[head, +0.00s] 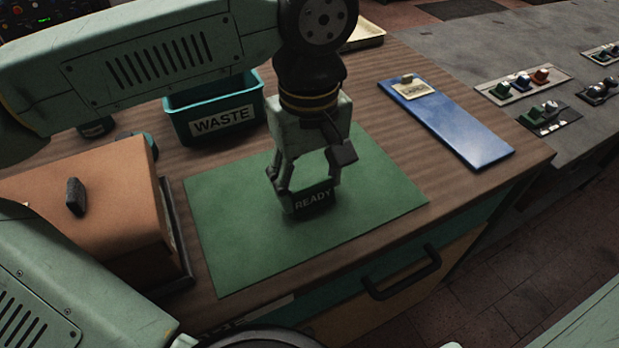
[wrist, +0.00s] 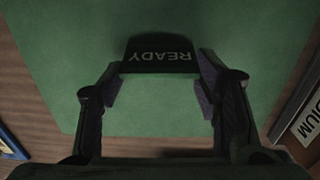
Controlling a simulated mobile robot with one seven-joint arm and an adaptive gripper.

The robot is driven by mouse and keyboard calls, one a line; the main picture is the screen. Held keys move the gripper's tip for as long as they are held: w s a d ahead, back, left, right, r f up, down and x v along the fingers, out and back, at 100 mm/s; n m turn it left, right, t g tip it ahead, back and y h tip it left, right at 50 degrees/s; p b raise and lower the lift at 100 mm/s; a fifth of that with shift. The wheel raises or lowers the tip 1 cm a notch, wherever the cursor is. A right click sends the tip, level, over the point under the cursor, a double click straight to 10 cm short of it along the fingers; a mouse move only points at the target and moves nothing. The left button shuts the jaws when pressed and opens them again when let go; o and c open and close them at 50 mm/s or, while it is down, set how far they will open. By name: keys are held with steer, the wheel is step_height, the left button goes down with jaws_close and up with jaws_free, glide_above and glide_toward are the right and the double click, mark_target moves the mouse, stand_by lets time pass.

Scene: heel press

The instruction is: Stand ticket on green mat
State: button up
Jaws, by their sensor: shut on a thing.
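A dark ticket (head: 313,201) marked READY stands between the fingers of my gripper (head: 308,190), over the middle of the green mat (head: 235,240). My gripper points down and is shut on the ticket. In the wrist view the ticket (wrist: 160,54) shows between the two fingertips (wrist: 158,85), its lettering upside down, with the green mat (wrist: 60,50) behind it. The ticket looks upright in the head view. I cannot tell whether its lower edge touches the mat.
A teal WASTE bin (head: 213,112) stands behind the mat. A brown box (head: 95,205) with a dark knob is at the left. A blue board (head: 455,125) with a small tag (head: 411,89) lies at the right. Control switches (head: 525,85) are on the grey counter beyond.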

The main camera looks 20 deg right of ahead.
steer(key=o, duration=0.8)
steer(key=shift+f, duration=0.1)
step_height(320, 180, up, 12)
steer(key=shift+r+b, duration=0.15)
steer(key=shift+b, duration=0.5)
